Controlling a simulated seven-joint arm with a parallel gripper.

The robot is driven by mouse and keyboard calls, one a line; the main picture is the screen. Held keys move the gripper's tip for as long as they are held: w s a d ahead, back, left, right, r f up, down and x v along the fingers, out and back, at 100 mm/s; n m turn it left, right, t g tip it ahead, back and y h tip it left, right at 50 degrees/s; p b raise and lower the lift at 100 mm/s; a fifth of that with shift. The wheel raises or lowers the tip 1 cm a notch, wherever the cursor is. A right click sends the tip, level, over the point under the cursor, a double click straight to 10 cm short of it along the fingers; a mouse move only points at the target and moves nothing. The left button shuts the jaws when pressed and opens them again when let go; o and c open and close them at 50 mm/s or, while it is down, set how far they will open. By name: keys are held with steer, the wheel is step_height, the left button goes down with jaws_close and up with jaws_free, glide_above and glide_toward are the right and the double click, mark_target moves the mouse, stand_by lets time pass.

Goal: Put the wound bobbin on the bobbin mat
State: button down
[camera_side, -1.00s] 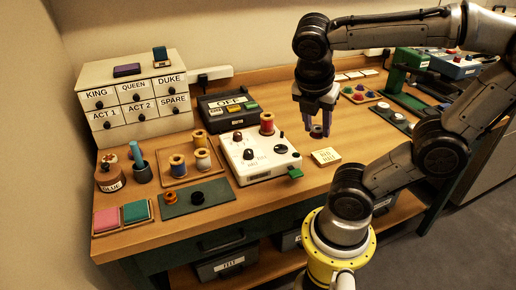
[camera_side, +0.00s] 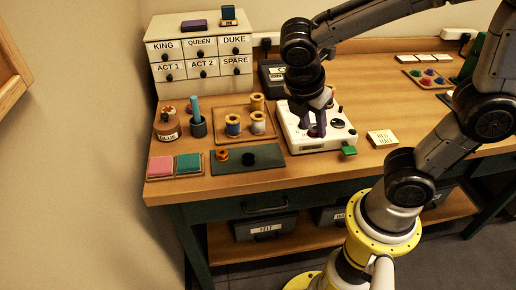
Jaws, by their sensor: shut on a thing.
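My gripper (camera_side: 317,128) points down over the white winding machine (camera_side: 342,139). Its fingers are shut on a small dark reddish thing, which looks like the wound bobbin; the fingers mostly hide it, and I cannot tell its height above the machine. The dark green mat (camera_side: 272,163), which looks like the bobbin mat, lies left of the gripper near the table's front edge. On it are an orange bobbin (camera_side: 221,156) at the left and a black round piece (camera_side: 248,158) near the middle.
A wooden tray (camera_side: 230,113) with several thread spools lies behind the mat. A blue-handled tool stands in a dark cup (camera_side: 198,128), beside a glue pot (camera_side: 167,126). Pink and teal pads (camera_side: 175,166) lie left of the mat. A cream card (camera_side: 382,138) lies right of the machine.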

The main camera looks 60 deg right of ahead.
steer(key=w+f, duration=0.4)
steer(key=w, duration=0.4)
glide_above(270, 150)
steer(key=a, duration=0.1)
steer(key=f, duration=0.4)
steer(key=shift+s+a+f, duration=0.15)
steer(key=shift+s, duration=0.05)
steer(key=shift+w+f, duration=0.15)
steer(key=shift+f, duration=0.8)
steer(key=shift+w+f, duration=0.1)
steer(key=shift+f, duration=0.85)
steer(key=shift+f, duration=0.15)
steer(key=c, duration=0.5)
jaws_free()
